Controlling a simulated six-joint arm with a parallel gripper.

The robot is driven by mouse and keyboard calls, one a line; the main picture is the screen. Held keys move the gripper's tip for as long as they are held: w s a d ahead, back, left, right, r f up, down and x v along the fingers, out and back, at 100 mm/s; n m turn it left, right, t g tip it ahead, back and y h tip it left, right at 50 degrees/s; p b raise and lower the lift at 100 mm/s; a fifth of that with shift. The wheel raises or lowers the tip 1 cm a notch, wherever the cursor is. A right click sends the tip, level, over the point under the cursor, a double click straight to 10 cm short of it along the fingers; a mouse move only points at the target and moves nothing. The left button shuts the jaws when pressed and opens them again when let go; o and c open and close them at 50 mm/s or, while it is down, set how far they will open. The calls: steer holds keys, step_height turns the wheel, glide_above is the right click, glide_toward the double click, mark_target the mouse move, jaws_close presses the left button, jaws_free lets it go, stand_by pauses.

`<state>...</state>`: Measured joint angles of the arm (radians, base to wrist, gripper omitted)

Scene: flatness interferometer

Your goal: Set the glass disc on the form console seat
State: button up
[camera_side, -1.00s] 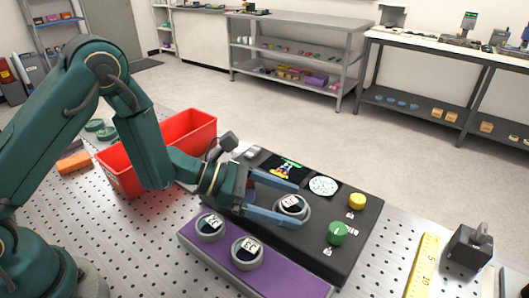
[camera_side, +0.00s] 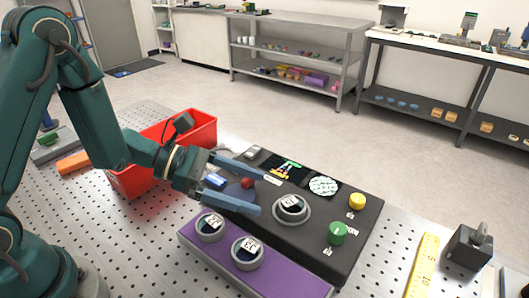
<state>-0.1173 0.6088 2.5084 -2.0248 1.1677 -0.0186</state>
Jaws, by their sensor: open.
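A glass disc with a white label (camera_side: 290,203) lies in the grey ring-shaped seat (camera_side: 307,213) on the dark console (camera_side: 345,257). It looks level in the ring. My gripper (camera_side: 260,193) is open and empty, above the console to the left of the seat. Its two fingers point right and are apart from the disc. Two more labelled glass discs sit in grey rings on the purple rack (camera_side: 296,283) in front of the console: one at left (camera_side: 210,225) and one at right (camera_side: 247,251).
The console also carries a yellow knob (camera_side: 357,201), a green knob (camera_side: 338,233), a round patterned display (camera_side: 324,186) and a dark screen (camera_side: 287,167). A red bin (camera_side: 190,130) stands behind my gripper. A yellow ruler (camera_side: 423,265) and a dark block (camera_side: 468,246) lie at right.

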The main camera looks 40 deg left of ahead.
steer(key=s+d+r+m+g+y, duration=0.1)
steer(key=s+d+r+m+g, duration=0.2)
steer(key=s+m, duration=0.4)
steer(key=s+d+r+m+g+y, duration=0.1)
steer(key=s+d+r+m+g, duration=0.1)
steer(key=s+r+m+g, duration=0.45)
steer(key=s+a+f+m+t+y, duration=0.1)
steer(key=s+a+m+t+y, duration=0.1)
steer(key=a+m+t+y, duration=0.5)
steer(key=a+m+y, duration=0.2)
steer(key=a+m, duration=0.2)
steer(key=a, duration=0.2)
steer(key=shift+s+a+t, duration=0.15)
steer(key=shift+s+t, duration=0.1)
steer(key=shift+t, duration=0.1)
steer(key=shift+f, duration=0.1)
